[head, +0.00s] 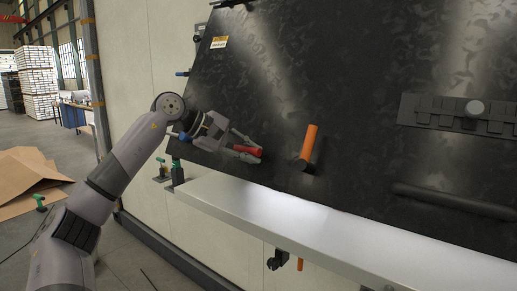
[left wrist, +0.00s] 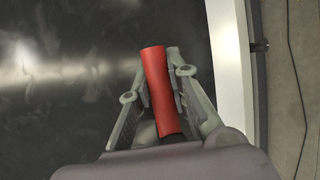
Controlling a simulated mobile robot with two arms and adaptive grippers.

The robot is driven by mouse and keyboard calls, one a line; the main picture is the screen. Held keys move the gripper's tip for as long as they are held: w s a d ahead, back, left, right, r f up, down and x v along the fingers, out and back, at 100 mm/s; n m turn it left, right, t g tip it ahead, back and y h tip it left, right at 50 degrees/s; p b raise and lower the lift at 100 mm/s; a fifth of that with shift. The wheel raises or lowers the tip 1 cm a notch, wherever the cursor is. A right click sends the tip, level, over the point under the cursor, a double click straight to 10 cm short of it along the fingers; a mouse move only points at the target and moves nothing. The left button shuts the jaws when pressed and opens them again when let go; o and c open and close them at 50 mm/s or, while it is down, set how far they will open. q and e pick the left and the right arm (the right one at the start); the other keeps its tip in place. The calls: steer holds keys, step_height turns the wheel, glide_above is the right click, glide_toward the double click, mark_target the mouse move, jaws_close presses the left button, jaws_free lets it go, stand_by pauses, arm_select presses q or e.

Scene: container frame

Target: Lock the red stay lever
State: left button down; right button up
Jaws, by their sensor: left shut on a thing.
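The red stay lever (head: 246,150) is a short red cylinder low on the black panel (head: 350,100) in the head view. My left gripper (head: 246,147) reaches it from the left, with its fingers around it. In the left wrist view the red lever (left wrist: 160,88) stands between the two fingers of my left gripper (left wrist: 157,87), slightly tilted. The gripper is shut on it. The lever's base is hidden by the gripper body. My right gripper is not in view.
An orange handle (head: 309,145) stands out from the panel just right of my gripper. A white ledge (head: 270,215) runs below the panel. A black hinge-like bar (head: 455,114) and a dark rail (head: 450,200) are at the right. Cardboard (head: 28,180) lies on the floor at left.

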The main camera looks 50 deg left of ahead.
arm_select(q)
steer(key=shift+s+f+m, duration=0.1)
steer(key=shift+f+m, duration=0.2)
stand_by(0.4)
steer(key=c, duration=1.5)
jaws_free()
steer(key=shift+s+r, duration=0.1)
steer(key=v, duration=1.2)
steer(key=shift+d+r, duration=0.1)
steer(key=shift+r, duration=0.1)
